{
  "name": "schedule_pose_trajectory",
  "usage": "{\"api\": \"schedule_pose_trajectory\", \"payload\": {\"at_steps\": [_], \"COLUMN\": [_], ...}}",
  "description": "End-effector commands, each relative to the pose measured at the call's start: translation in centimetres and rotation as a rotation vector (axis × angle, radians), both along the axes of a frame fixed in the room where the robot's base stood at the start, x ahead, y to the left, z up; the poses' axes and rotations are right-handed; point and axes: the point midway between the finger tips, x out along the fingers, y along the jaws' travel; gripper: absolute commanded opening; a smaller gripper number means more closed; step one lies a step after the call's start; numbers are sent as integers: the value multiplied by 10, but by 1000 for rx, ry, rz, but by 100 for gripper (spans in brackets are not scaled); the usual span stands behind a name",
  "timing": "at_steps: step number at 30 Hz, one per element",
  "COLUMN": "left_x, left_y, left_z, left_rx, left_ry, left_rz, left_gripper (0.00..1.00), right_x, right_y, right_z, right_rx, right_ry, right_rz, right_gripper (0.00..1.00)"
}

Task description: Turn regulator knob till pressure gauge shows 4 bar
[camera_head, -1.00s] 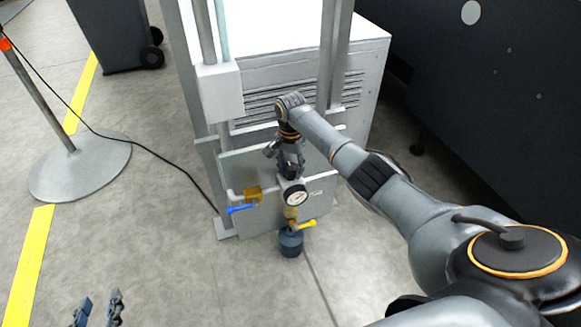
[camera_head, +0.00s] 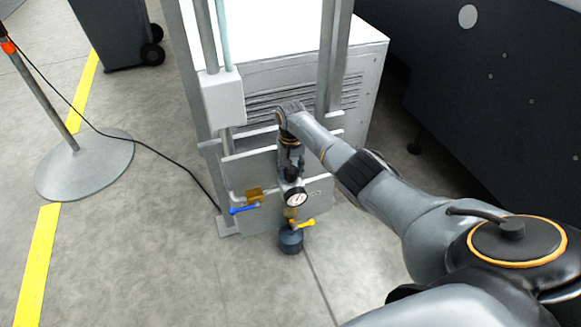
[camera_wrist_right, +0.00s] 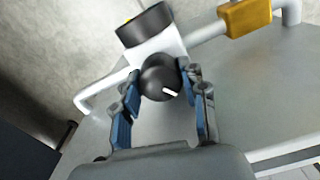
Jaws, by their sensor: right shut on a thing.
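The regulator knob (camera_wrist_right: 160,78) is black and round, with a white mark pointing down and to the right in the wrist view. In the head view the knob (camera_head: 291,173) shows small and dark, just above the pressure gauge (camera_head: 296,197). The gauge has a white face; its needle is too small to read. My right gripper (camera_head: 291,162) is shut on the knob, its blue-padded fingers (camera_wrist_right: 162,82) on either side of it. In the wrist view the gauge (camera_wrist_right: 145,25) shows only its dark casing and an edge of its face. My left gripper is out of view.
A blue lever (camera_head: 243,209) and a brass fitting (camera_head: 254,194) are left of the gauge. A yellow lever (camera_head: 304,223) and a dark bowl (camera_head: 290,240) are below it. A grey plate (camera_head: 262,170) stands behind. A round stand base (camera_head: 84,165) with a cable is left.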

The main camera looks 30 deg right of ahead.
Motion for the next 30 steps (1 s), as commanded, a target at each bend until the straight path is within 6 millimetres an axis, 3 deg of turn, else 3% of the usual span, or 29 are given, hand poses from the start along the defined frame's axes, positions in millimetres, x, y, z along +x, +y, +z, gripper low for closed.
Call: {"api": "schedule_pose_trajectory", "payload": {"at_steps": [6, 15, 30], "left_x": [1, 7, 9], "left_y": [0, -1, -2], "left_z": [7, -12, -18], "left_rx": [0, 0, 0], "left_ry": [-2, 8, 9], "left_rz": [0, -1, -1], "left_gripper": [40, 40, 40], "right_x": [1, 1, 1], "right_y": [0, 0, 0], "right_z": [2, 1, 1], "right_rx": [1, 0, -1], "right_ry": [-1, -2, -3], "right_rz": [189, 380, 474], "right_gripper": [11, 11, 11]}}
